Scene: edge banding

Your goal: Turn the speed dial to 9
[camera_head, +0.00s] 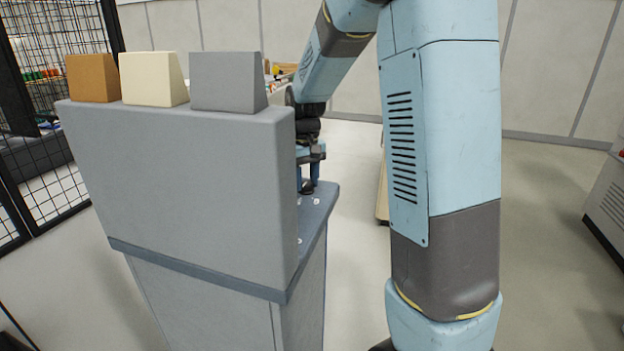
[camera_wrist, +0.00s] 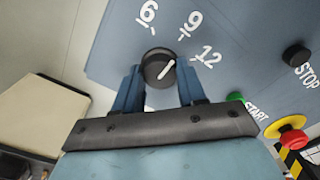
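The speed dial (camera_wrist: 158,66) is a round black knob with a white pointer line, on a blue-grey panel (camera_wrist: 112,48). The pointer slants up and right, roughly toward the 9 mark (camera_wrist: 194,20); exact alignment is hard to judge. The 6 mark (camera_wrist: 148,12) is above left and the 12 mark (camera_wrist: 208,56) is to the right. My gripper (camera_wrist: 158,80) has one blue finger on each side of the dial, close to its edges. I cannot tell whether they touch it. In the head view my gripper (camera_head: 307,178) points down at the panel.
A green START button (camera_wrist: 235,98), a black STOP button (camera_wrist: 296,55) and a red emergency button (camera_wrist: 291,136) on a yellow base are right of the dial. The tall grey housing (camera_head: 180,180) stands beside my gripper, with brown, cream and grey blocks (camera_head: 228,82) on top.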

